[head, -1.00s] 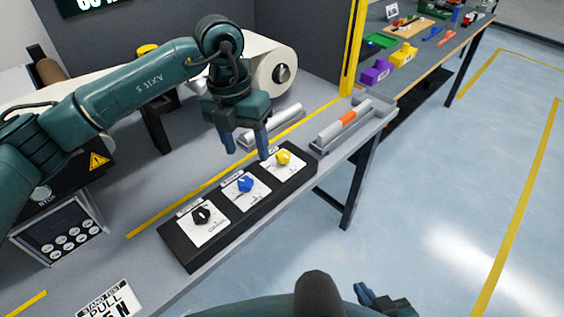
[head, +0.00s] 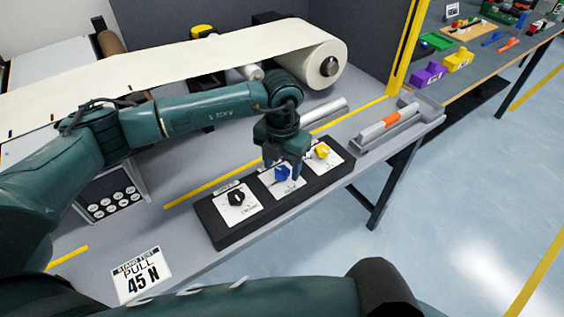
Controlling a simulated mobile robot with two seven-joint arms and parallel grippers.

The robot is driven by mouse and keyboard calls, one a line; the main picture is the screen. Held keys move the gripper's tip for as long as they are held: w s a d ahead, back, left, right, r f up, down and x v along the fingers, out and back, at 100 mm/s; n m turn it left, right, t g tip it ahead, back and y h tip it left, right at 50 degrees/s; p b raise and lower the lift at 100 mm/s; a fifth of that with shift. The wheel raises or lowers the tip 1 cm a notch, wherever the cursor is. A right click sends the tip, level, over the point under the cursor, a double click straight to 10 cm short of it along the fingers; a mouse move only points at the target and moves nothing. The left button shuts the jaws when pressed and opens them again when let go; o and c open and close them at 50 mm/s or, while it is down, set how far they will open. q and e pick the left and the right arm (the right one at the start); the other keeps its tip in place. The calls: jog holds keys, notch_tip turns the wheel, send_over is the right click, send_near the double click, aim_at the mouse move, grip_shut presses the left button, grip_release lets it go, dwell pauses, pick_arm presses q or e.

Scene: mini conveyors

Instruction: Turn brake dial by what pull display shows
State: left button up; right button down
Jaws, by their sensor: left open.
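A black panel (head: 226,240) on the bench carries three dials on white plates: a black dial (head: 236,198), a blue dial (head: 283,174) and a yellow dial (head: 322,151). Their labels are too small to read, so I cannot tell which is the brake dial. A white card (head: 141,274) at the front left reads "STAND TEST PULL 45 N". My left gripper (head: 284,171) is open, pointing down at the blue dial, with a finger on either side of it in the picture. I cannot tell whether they touch it. My right gripper is out of view.
A white web roll (head: 325,65) stands behind the panel. A keypad box (head: 110,197) is at the left. A grey tray (head: 418,115) with a grey and orange roller (head: 388,123) lies right of the panel. A yellow post (head: 404,50) rises behind it.

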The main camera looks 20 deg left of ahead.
pick_arm(q)
jog(key=shift+f, duration=0.15)
jog(key=c, duration=1)
jog(key=shift+o, duration=0.2)
